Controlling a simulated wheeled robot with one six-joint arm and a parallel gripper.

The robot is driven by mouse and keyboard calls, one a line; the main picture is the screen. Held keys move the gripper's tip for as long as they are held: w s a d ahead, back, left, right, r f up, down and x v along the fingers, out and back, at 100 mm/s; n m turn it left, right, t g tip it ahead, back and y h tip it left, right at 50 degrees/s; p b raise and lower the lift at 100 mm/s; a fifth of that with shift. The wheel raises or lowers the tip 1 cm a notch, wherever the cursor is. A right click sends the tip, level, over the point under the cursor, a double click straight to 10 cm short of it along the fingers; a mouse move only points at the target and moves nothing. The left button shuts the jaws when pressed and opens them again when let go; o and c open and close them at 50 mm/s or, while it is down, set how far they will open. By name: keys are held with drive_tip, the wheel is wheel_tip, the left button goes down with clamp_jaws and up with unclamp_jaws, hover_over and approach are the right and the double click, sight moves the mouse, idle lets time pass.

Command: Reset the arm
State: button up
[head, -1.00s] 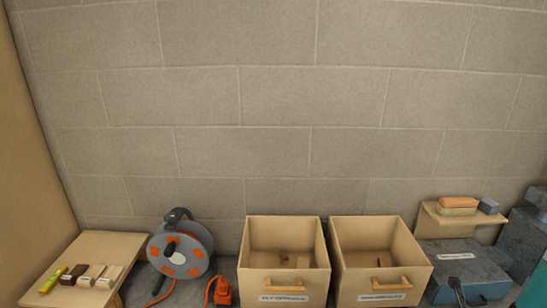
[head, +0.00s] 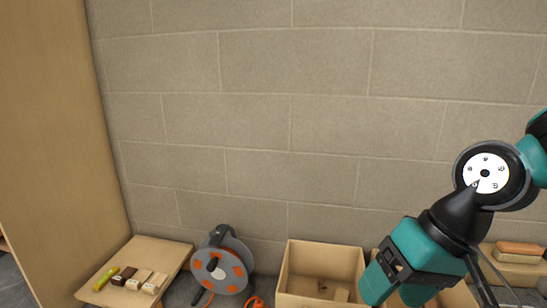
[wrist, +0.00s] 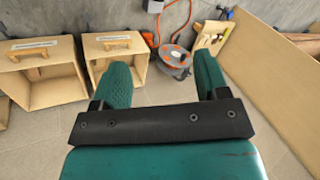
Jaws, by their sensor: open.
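In the head view my gripper (head: 397,291) is at the lower right, at the end of my teal and black arm. It is in front of the right-hand wooden box, which it mostly hides. I cannot tell the distance between them.
A left-hand wooden box (head: 290,296) is open at the top with small pieces inside. A cable reel (head: 237,252) stands left of it, then a low table (head: 178,250) with several small blocks. A tall wooden panel (head: 50,120) bounds the left side.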

drive_tip(key=s+r+n+p, duration=0.2)
drive_tip(key=s+r+n, duration=0.25)
drive_tip(key=s, duration=0.35)
wheel_tip(320, 180, up, 36)
drive_tip(key=a+p, duration=0.1)
drive_tip(key=p, duration=3.5)
drive_tip(key=shift+w+g+h, duration=0.4)
drive_tip(key=shift+w, duration=0.05)
